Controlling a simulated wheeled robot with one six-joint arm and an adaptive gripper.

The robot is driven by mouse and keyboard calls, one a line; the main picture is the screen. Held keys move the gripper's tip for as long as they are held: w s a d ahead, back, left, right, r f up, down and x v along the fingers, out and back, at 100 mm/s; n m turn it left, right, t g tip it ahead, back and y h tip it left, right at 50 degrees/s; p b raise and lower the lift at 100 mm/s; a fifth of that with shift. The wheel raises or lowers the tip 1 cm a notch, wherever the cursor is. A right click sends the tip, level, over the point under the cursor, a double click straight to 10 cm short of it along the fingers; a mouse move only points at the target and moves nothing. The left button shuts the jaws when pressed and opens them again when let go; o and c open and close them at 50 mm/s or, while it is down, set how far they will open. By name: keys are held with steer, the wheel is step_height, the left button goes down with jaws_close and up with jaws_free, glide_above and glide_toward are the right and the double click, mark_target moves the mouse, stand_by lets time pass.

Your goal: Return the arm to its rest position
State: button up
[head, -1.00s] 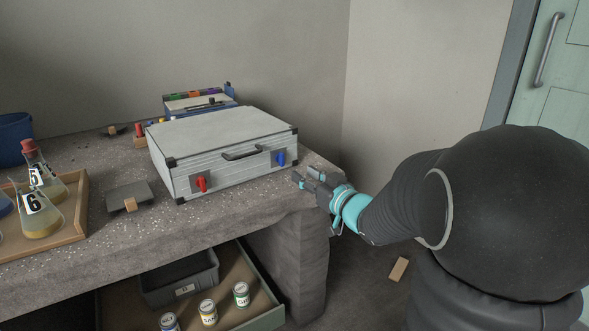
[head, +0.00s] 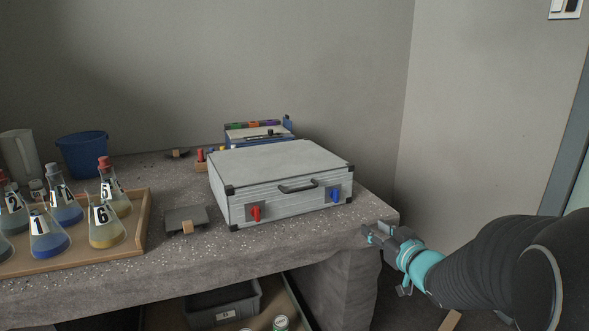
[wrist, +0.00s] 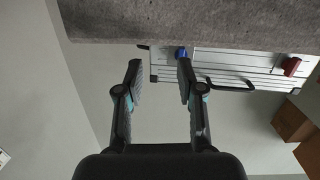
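My gripper (head: 378,234) is just off the right front corner of the concrete bench (head: 300,248), at the end of my arm reaching in from the right. In the wrist view my gripper (wrist: 160,72) has its two fingers spread apart with nothing between them. The closed white case (head: 280,170) stands on the bench to the left of my gripper, apart from it. The case has a dark handle (head: 298,186), a red latch (head: 255,213) and a blue latch (head: 335,195). The case front also shows upside down in the wrist view (wrist: 222,62).
A wooden tray (head: 140,228) with several numbered flasks stands at the left. A blue bucket (head: 82,155) is behind it. An open drawer below holds a grey bin (head: 222,302) and cans. Free space lies right of the bench.

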steer(key=s+d+f+m+g+h, duration=0.2)
steer(key=d+f+m+g+h, duration=0.1)
steer(key=d+f+h, duration=0.3)
steer(key=s+d+f+m+g+h, duration=0.25)
steer(key=s+g, duration=0.25)
steer(key=s, duration=0.5)
steer(key=s+a+r+n+g+y, duration=0.1)
steer(key=s+a+r+y, duration=0.1)
steer(key=s+a, duration=0.6)
steer(key=s+a+r+g+y, duration=0.1)
steer(key=s+a+r+y, duration=0.1)
steer(key=s+a+r, duration=0.2)
steer(key=s+a, duration=0.3)
steer(key=s, duration=0.2)
steer(key=shift+s+a+n, duration=0.15)
steer(key=shift+a+n, duration=0.2)
steer(key=shift+a, duration=0.05)
